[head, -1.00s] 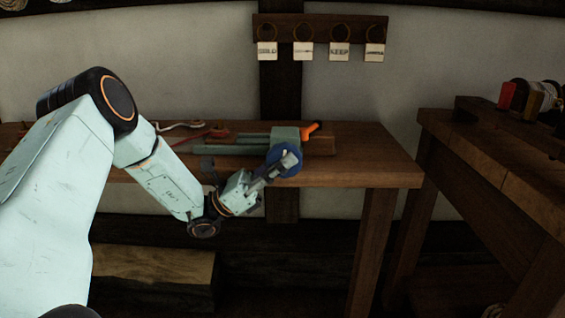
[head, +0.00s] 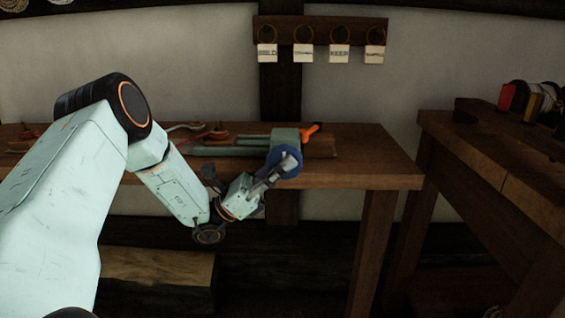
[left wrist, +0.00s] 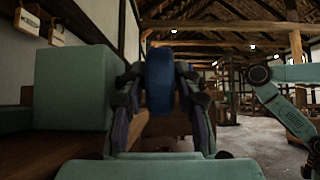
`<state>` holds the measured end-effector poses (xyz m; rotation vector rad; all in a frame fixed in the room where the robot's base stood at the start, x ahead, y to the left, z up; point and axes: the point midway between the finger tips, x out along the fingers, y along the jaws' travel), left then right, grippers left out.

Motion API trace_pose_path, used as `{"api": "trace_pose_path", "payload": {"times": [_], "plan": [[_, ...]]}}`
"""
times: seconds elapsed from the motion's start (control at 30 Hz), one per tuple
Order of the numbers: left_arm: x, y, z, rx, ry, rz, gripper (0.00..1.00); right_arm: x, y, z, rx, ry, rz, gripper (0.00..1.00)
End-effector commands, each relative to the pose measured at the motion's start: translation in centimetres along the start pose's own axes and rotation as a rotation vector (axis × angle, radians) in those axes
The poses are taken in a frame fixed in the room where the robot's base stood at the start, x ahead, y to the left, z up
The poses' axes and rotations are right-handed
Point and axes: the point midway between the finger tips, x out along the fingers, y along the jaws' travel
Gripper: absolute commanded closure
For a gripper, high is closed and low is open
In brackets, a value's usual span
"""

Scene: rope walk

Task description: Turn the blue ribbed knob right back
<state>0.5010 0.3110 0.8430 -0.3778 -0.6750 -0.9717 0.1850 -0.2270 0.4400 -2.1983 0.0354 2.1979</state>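The blue ribbed knob (head: 284,161) is a round disc on the right end of a grey-green fixture (head: 285,137) on the back bench. My left gripper (head: 281,170) reaches it from the front left and covers part of its face. In the left wrist view the knob (left wrist: 160,82) stands edge-on between the two fingers of my left gripper (left wrist: 160,90). The fingers lie close against both its sides and look shut on it. The ribs are too small to make out. My right gripper is in neither view; part of my right arm shows in the left wrist view.
An orange lever (head: 310,131) sticks up just behind the knob. The wooden bench (head: 365,160) is bare to the right. Red parts (head: 217,133) lie behind my left arm. Tags (head: 340,54) hang on the wall above. A second bench (head: 500,160) stands at the right.

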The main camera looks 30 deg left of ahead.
Motion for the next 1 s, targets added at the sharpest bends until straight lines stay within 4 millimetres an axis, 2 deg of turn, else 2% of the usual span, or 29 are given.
{"api": "trace_pose_path", "payload": {"times": [0.17,0.27,0.8,1.0], "plan": [[-0.2,0.0,0.0,0.0,0.001,0.001,0.68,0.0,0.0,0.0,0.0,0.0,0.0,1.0],[-1.3,0.0,0.1,0.001,0.003,0.006,0.68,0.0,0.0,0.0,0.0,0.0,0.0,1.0],[-7.7,0.1,6.0,0.005,-0.004,0.003,0.68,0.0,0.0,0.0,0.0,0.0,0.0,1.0],[-9.3,0.0,7.6,0.004,-0.002,0.001,0.68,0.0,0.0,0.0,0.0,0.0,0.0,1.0]]}}
